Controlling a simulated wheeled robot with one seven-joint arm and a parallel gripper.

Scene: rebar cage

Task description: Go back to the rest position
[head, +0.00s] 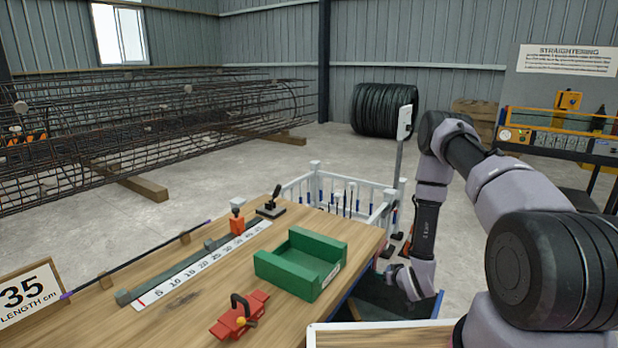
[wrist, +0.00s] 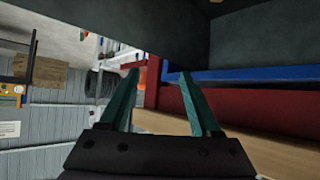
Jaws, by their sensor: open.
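My gripper (wrist: 160,78) shows in the wrist view with its two green fingers spread apart and nothing between them. In the head view my arm hangs down to the right of the wooden workbench (head: 190,320), its end low beside the bench's right edge. The fingertips are hard to make out there. In the wrist view a dark grey surface (wrist: 150,20) lies close ahead of the fingers, with a blue edge (wrist: 240,75) and a red panel (wrist: 235,108) at the right.
On the bench are a green tray (head: 283,275), a red clamp tool (head: 240,315), a ruler (head: 205,265) with an orange stop (head: 237,220), and a dark rod (head: 140,260). A white rack (head: 315,185) stands behind. Floor is open beyond; a straightening station (head: 560,150) is at right.

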